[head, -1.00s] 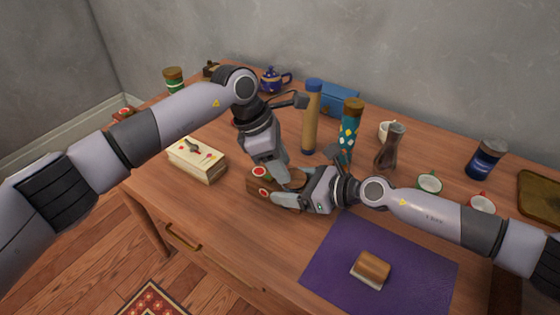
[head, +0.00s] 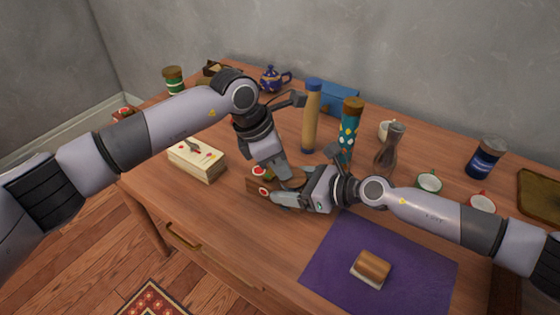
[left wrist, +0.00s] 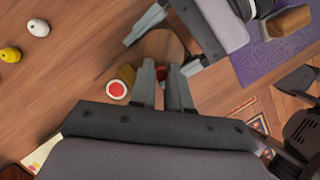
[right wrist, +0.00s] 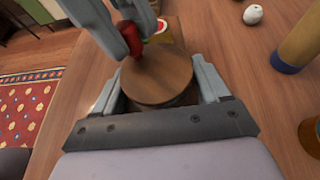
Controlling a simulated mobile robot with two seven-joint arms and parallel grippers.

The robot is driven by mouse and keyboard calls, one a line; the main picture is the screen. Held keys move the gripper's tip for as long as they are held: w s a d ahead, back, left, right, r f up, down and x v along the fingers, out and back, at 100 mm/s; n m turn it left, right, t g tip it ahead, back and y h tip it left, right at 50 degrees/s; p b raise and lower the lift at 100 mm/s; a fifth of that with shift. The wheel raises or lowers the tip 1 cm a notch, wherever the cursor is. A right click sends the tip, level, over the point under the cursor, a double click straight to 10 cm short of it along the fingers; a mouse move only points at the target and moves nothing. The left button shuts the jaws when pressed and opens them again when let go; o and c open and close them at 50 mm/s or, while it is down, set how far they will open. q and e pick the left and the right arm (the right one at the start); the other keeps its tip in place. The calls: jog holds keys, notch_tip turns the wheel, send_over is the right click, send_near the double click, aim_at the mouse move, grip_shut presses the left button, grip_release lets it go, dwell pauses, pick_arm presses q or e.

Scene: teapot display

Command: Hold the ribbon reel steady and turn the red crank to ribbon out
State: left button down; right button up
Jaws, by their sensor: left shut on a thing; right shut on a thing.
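The ribbon reel shows in the right wrist view as a round wooden disc (right wrist: 157,78) between the fingers of my right gripper (right wrist: 160,68), which is shut on it. In the left wrist view the reel (left wrist: 160,46) is partly covered by both grippers. The red crank (right wrist: 130,38) stands at the reel's edge, and my left gripper (left wrist: 162,72) is shut on it. The crank's red (left wrist: 161,74) barely shows between the left fingertips. In the head view the grippers meet over the reel and hide most of it. A round red-and-white face (left wrist: 117,90) shows beside the reel.
A cream box (head: 197,160) stands left of the grippers. A tan-and-blue cylinder (head: 311,118) and a teal patterned one (head: 349,130) stand close behind. A purple mat (head: 385,262) with a wooden-topped block (head: 371,268) lies at front right.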

aim_at(294, 180)
pick_arm(q)
jog(key=n+t, duration=0.1)
jog(key=n, duration=0.1)
jog(key=s+n, duration=0.1)
jog(key=n, duration=0.1)
jog(key=shift+d+r+n+t+y, duration=0.1)
jog(key=shift+d+n+t+y, duration=0.1)
jog(key=shift+n+t+y, duration=0.15)
jog(key=n, duration=0.1)
jog(key=n+t, duration=0.1)
jog(key=n, duration=0.1)
jog(key=d+n+y, duration=0.1)
jog(key=shift+s+n, duration=0.25)
jog(key=shift+s, duration=0.1)
jog(key=n+y, duration=0.1)
jog(key=n, duration=0.1)
jog(key=d+n+t, duration=0.1)
jog(key=n, duration=0.1)
jog(key=shift+s+y, duration=0.2)
jog(key=shift+y, duration=0.15)
jog(key=shift+d+n+y, duration=0.15)
jog(key=shift+n+y, duration=0.2)
jog(key=shift+n, duration=0.55)
jog(key=shift+d+n+y, duration=0.15)
jog(key=shift+n+y, duration=0.2)
jog(key=shift+n, duration=0.85)
jog(key=c, duration=1.1)
grip_release()
